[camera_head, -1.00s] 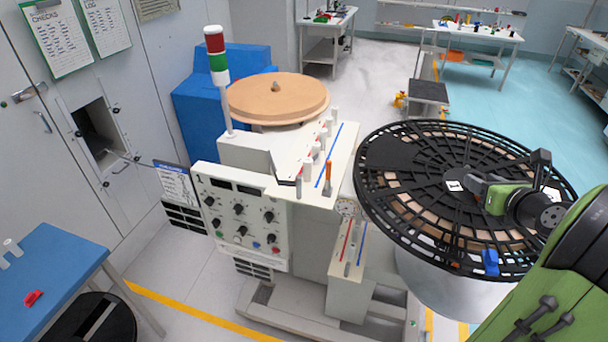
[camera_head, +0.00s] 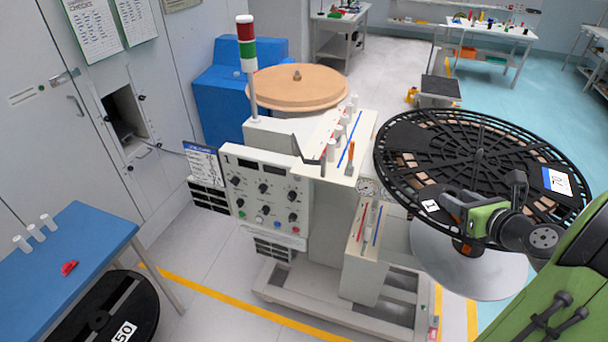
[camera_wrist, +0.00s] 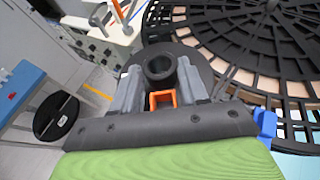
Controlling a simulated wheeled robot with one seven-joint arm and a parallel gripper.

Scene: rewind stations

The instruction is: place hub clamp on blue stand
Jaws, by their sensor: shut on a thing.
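My gripper (camera_head: 448,208) is over the near edge of the big black reel in the head view. In the wrist view my gripper (camera_wrist: 152,90) is shut on the hub clamp (camera_wrist: 160,68), a dark round collar with an open bore. An orange part (camera_wrist: 163,99) shows between the fingers, below the collar. In the head view the clamp is mostly hidden by my gripper; an orange bit (camera_head: 466,247) shows beneath. A blue-topped stand (camera_head: 92,232) is at the left, with white pegs (camera_head: 36,233) and a red piece (camera_head: 69,267) on it.
The black reel (camera_head: 480,135) lies flat on the machine at right. A control cabinet (camera_head: 262,195) stands between it and the blue-topped stand. A blue block (camera_head: 225,85) is behind. Another black reel (camera_head: 105,315) is by the stand.

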